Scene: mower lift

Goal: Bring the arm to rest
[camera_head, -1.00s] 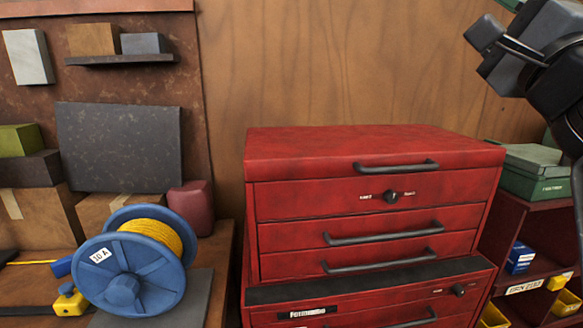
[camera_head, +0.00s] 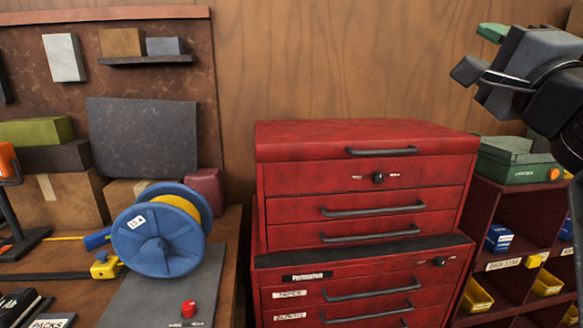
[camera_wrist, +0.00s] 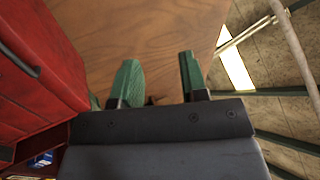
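My gripper (camera_head: 480,51) is raised at the upper right of the head view, in front of the wooden wall and above the shelf at the right. In the wrist view my gripper (camera_wrist: 157,75) shows its two green fingers apart, with only the wooden wall seen between them. It is open and holds nothing. The rest of my arm runs off the right edge of the head view.
A red tool chest (camera_head: 360,138) stands in the middle. A blue cable reel (camera_head: 160,245) stands on the bench at the left. A dark red shelf (camera_head: 515,205) with a green case (camera_head: 515,165) and yellow bins stands at the right.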

